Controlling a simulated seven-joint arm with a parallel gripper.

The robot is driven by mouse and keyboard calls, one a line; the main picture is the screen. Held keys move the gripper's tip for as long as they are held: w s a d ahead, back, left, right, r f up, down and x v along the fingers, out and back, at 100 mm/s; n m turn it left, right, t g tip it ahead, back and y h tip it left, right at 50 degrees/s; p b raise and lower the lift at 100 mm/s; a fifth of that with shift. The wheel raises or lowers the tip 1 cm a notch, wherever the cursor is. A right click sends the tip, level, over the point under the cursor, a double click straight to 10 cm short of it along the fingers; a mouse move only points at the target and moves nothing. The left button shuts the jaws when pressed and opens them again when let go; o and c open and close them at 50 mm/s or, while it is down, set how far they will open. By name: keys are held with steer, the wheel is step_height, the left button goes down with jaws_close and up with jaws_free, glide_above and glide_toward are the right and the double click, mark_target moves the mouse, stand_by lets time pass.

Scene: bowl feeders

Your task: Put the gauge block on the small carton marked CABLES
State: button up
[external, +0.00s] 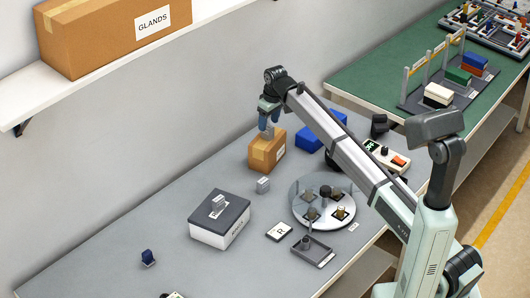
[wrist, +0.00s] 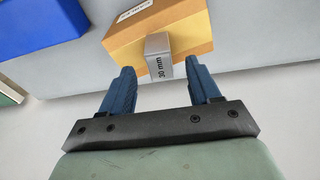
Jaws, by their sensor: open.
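The small brown carton (external: 262,157) stands on the grey bench, with a white label on its right-hand side. In the wrist view the carton (wrist: 193,28) shows its label upside down, too small to read surely. A grey gauge block marked 30 mm (wrist: 157,58) is at the carton's top, apparently resting on it; contact is hard to tell. My gripper (external: 268,124) is just above the carton. In the wrist view my gripper (wrist: 160,78) is open, its blue fingers either side of the block with gaps between.
A second small grey block (external: 263,185) lies on the bench before the carton. A dark-lidded white box (external: 219,222), a round turntable (external: 323,218) and a meter (external: 386,158) stand nearby. A blue bin (external: 308,140) is close behind the carton. The bench's left part is mostly clear.

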mark_target(271, 129)
step_height(271, 129, up, 8)
steer(key=shift+s+d+f, duration=0.15)
steer(key=shift+s+d, duration=0.25)
steer(key=shift+s, duration=0.05)
